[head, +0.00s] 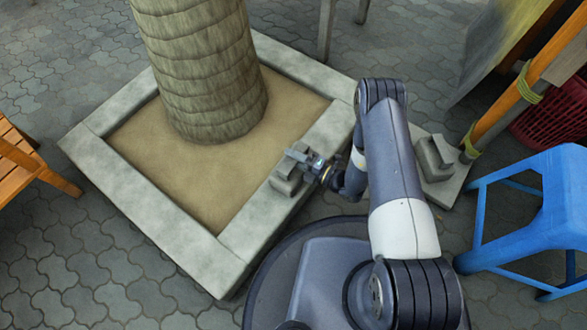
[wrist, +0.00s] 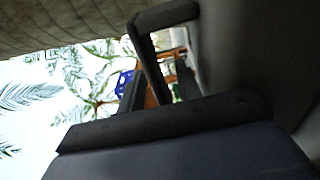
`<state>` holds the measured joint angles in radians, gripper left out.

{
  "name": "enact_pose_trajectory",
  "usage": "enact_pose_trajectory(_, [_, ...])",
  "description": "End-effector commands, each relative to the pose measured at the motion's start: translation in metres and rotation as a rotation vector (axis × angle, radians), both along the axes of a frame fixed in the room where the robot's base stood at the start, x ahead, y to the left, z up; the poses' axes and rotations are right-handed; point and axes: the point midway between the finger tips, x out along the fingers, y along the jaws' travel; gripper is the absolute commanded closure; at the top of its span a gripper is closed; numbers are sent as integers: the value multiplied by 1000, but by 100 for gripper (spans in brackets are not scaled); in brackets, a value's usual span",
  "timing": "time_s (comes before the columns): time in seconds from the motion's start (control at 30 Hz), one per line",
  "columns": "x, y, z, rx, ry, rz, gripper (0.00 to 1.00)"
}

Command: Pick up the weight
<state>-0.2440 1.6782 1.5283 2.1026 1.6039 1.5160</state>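A grey block-like weight (head: 284,183) sits on the right-hand stone rim of the planter in the head view. My gripper (head: 302,158) is at this weight, just above and beside its upper part. It partly covers the weight, and I cannot tell whether the fingers touch it or how far apart they are. A second, similar grey weight (head: 435,158) stands on a grey slab to the right of my arm. The wrist view shows dark bars and a dark frame-like shape (wrist: 160,60) close to the lens; I cannot tell which part is which.
The square stone planter rim (head: 140,205) surrounds sand and a thick palm trunk (head: 205,70). A blue stool (head: 545,210) stands at the right, near bamboo poles and a red basket (head: 555,115). A wooden bench (head: 25,155) is at the left. Open paving lies at lower left.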

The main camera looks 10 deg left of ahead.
Motion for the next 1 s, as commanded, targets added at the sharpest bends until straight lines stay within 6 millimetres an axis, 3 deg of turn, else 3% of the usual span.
enact_pose_trajectory(0.13, [0,0,0,0,0,0,68])
enact_pose_trajectory(0.53, [0,0,0,0,0,0,100])
enact_pose_trajectory(1.0, [0,0,0,0,0,0,100])
